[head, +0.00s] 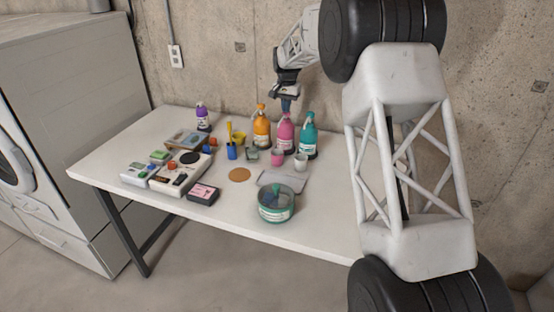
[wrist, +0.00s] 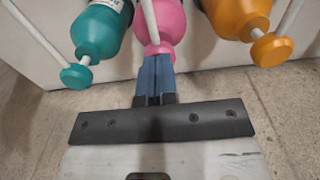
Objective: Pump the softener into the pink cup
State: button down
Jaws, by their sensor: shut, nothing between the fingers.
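Pump bottles stand in a row at the back of the table: orange (head: 262,128), pink (head: 285,133) and teal (head: 307,136). A smaller purple bottle (head: 203,118) stands further left. The labels are too small to read, so I cannot tell which is the softener. My gripper (head: 286,106) is shut and empty, pointing down just above the pink bottle's top. In the wrist view its blue fingers (wrist: 154,66) are together at the pink pump head (wrist: 157,50); I cannot tell whether they touch.
Small cups, including a grey-green one (head: 252,153), a blue cup (head: 232,152) and a yellow cup (head: 239,138), stand left of the bottles. A teal-rimmed round tub (head: 276,203) stands near the front edge. Boxes and devices fill the left side. The table's (head: 311,228) front right is clear.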

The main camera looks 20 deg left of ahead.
jog(key=shift+r, duration=1.65)
notch_tip(320, 180, up, 6)
dwell(0.7)
dwell(0.4)
